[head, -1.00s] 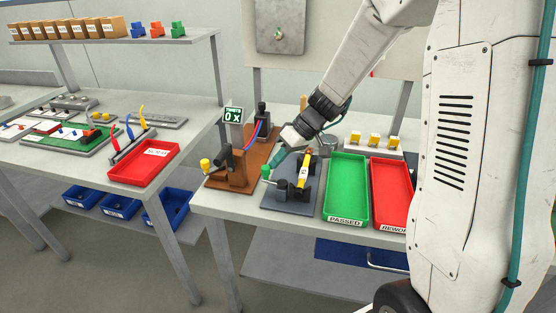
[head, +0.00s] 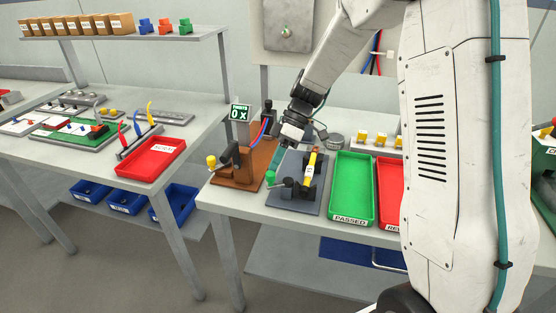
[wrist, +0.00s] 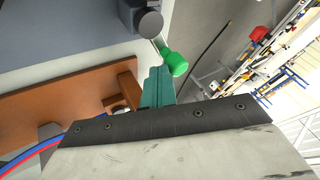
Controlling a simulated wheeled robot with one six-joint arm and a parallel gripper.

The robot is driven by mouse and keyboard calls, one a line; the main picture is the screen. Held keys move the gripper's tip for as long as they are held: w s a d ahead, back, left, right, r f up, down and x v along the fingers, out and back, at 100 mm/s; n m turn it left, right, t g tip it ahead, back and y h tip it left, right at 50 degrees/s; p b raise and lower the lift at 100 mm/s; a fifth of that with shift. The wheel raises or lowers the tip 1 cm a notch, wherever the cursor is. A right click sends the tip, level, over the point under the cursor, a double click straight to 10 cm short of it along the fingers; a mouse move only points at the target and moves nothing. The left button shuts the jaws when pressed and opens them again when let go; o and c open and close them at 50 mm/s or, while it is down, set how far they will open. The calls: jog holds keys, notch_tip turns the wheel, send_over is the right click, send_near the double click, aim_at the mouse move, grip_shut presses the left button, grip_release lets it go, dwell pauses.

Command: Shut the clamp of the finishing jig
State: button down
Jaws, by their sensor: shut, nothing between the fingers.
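The finishing jig is a blue-grey plate (head: 301,204) on the bench with dark blocks and a yellow piece (head: 311,162) standing in it. Its clamp lever ends in a green knob (head: 270,177), sticking out to the left of a dark pivot block in the head view. In the wrist view the green knob (wrist: 176,64) is right beside the teal fingertips of my gripper (wrist: 158,75); I cannot tell whether they touch. My gripper is shut and empty.
A brown wooden fixture (head: 232,180) with a yellow knob and a counter sign stands close left of the jig. A green tray (head: 352,218) and a red tray (head: 388,190) lie to its right. A red bin (head: 150,170) sits on the left bench.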

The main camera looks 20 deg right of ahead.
jog(key=n+g+h, duration=0.1)
jog(key=n, duration=0.1)
jog(key=s+a+n+g+h, duration=0.1)
jog(key=n, duration=0.2)
jog(key=shift+s+g, duration=0.2)
jog(key=shift+g, duration=0.1)
jog(key=shift+a+n, duration=0.1)
jog(key=shift+n, duration=0.2)
jog(key=shift+w, duration=0.1)
jog(key=w+d+r, duration=0.4)
jog(key=w+r, duration=0.4)
jog(key=shift+w, duration=0.15)
dwell(0.7)
